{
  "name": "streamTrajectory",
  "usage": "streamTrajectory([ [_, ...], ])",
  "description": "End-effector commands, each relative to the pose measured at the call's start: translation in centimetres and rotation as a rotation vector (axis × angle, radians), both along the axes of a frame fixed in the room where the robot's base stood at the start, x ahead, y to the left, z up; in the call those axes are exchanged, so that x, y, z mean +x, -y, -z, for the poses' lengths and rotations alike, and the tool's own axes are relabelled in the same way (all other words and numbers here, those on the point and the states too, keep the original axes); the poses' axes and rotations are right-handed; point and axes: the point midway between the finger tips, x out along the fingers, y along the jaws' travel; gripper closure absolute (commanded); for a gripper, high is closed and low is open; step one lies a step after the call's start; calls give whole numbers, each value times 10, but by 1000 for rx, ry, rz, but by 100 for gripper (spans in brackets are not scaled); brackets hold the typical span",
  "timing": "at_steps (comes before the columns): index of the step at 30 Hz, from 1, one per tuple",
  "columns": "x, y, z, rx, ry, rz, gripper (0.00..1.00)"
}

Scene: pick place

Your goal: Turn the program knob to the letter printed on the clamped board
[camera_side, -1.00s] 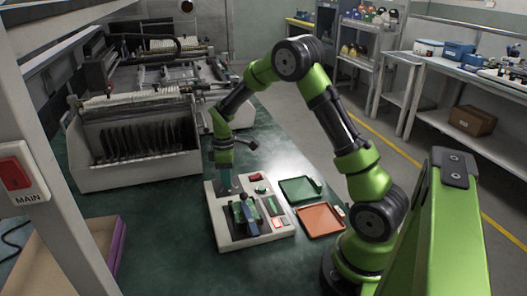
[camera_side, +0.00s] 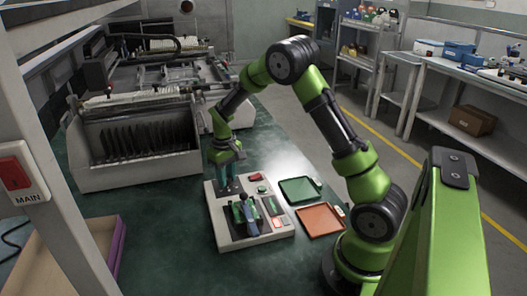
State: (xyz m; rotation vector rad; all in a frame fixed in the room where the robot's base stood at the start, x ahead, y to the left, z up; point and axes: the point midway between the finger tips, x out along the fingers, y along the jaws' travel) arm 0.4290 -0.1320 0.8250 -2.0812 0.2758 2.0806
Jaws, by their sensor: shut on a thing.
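The pale test fixture (camera_side: 224,232) sits on the green bench in the side view. A dark clamp with a blue part (camera_side: 250,226) stands on its middle; the clamped board is too small to make out well and its letter cannot be read. My gripper (camera_side: 230,191) points down at the fixture's back left corner, its fingertips at the top face. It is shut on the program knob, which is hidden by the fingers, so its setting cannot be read.
A red part (camera_side: 255,177) and a green button (camera_side: 262,189) are on the fixture, right of my gripper. A green tray (camera_side: 300,190) and an orange tray (camera_side: 320,220) lie to the right. A large rack machine (camera_side: 135,165) stands behind left.

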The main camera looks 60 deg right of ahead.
Motion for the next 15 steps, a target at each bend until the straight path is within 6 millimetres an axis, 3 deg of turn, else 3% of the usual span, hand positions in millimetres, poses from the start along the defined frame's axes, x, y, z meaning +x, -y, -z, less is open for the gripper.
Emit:
streamTrajectory([
  [15,-1,0,0,1,-3,475,100],
])
